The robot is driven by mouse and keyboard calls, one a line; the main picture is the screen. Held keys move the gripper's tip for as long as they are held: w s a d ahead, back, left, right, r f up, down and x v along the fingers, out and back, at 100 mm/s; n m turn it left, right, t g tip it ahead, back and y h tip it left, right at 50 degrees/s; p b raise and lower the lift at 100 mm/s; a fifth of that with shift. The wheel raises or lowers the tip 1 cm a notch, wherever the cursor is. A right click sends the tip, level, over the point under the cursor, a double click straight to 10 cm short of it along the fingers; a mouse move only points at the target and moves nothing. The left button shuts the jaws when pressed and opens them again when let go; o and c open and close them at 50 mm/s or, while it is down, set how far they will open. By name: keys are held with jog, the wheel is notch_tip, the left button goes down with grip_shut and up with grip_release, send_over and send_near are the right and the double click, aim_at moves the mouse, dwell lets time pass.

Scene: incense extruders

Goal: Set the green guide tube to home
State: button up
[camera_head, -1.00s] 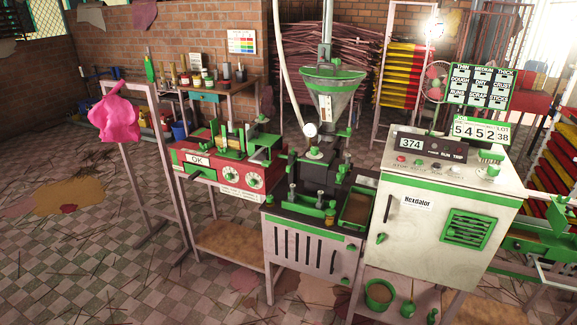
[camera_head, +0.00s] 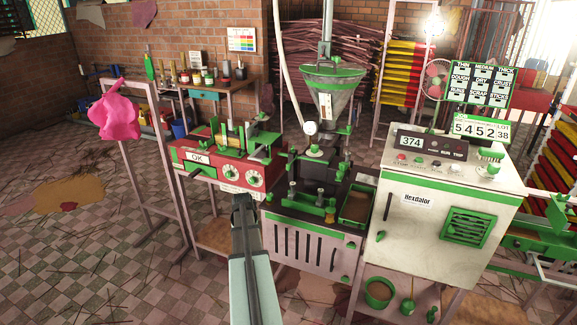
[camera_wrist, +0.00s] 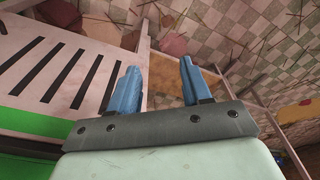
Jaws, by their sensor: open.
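I cannot tell for sure which green part is the guide tube. Small green parts stand on the red machine (camera_head: 205,172) marked OK, among them a green block (camera_head: 262,133). More green fittings sit around the dark extruder (camera_head: 318,178), including a green-topped knob (camera_head: 315,151). My gripper (camera_wrist: 158,64) is open, with two blue fingers apart and nothing between them. In the head view my arm rises from the bottom, its dark end in front of the red machine's lower right and beside the slotted cabinet (camera_head: 285,238).
The slotted cabinet is close on the left in the wrist view (camera_wrist: 60,65). The white Nexdalor control box (camera_head: 410,225) stands to the right. A pink cloth (camera_head: 115,112) hangs on a frame at left. Open tiled floor (camera_head: 130,260) lies at front left.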

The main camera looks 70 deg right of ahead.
jog(key=s+d+r+m+h, duration=0.1)
jog(key=s+d+r, duration=0.2)
jog(key=d+r, duration=0.85)
notch_tip(320, 180, up, 21)
jog(key=m+y, duration=0.2)
jog(key=m, duration=0.1)
send_over(289, 164)
jog(key=shift+g, duration=0.4)
notch_tip(289, 164, down, 13)
jog(key=shift+w+f, duration=0.1)
grip_shut()
